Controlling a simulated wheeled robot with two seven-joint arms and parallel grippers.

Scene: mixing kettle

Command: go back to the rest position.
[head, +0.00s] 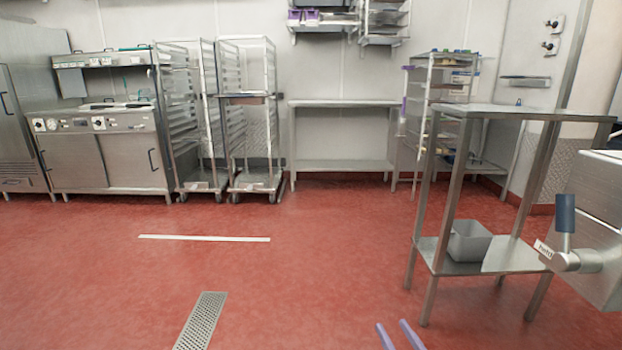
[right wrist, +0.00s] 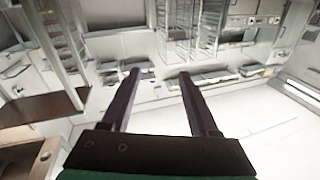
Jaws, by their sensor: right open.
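My right gripper (head: 401,334) shows at the bottom edge of the head view as two purple fingers, apart and with nothing between them, above the red floor. In the right wrist view my right gripper (right wrist: 158,78) has its two dark fingers spread, with only the room behind them. It touches nothing that I can see. My left gripper is not in the head view.
A steel table (head: 520,112) with a grey bin (head: 468,241) on its lower shelf stands right of my right gripper. A steel machine with a blue-handled valve (head: 565,213) is at the right edge. Rack trolleys (head: 247,120) stand at the back. The middle floor is clear.

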